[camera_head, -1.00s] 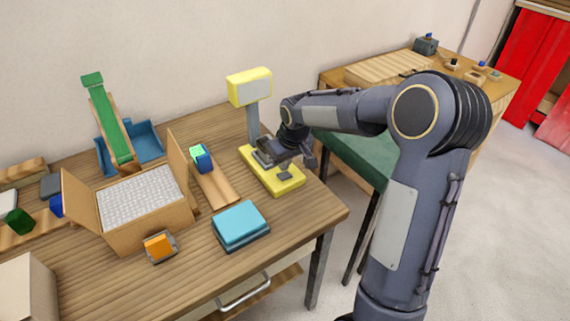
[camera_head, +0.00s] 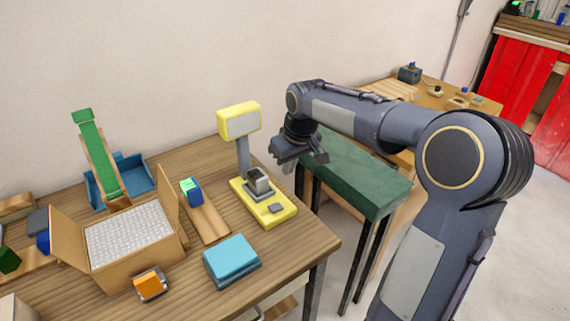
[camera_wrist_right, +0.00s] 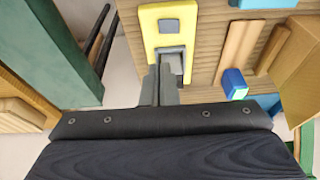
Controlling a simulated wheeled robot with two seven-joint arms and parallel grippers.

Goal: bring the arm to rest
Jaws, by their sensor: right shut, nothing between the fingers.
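My right arm comes in from the right in the head view, bent at the elbow. Its dark gripper (camera_head: 302,152) is held in the air near the table's right edge, by the yellow scale. In the right wrist view the two grey fingers (camera_wrist_right: 158,86) are together with nothing between them. The yellow scale (camera_head: 285,213) stands on the wooden table with a raised display (camera_head: 242,124). A grey metallic object (camera_head: 258,180) sits on the scale, apart from the gripper. My left gripper is not in view.
A green-topped bench (camera_head: 365,180) stands right of the table, below my arm. An open cardboard box (camera_head: 135,262), a teal pad stack (camera_head: 231,258) and a wooden strip with a blue block (camera_head: 192,191) occupy the table. Free air lies above the bench.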

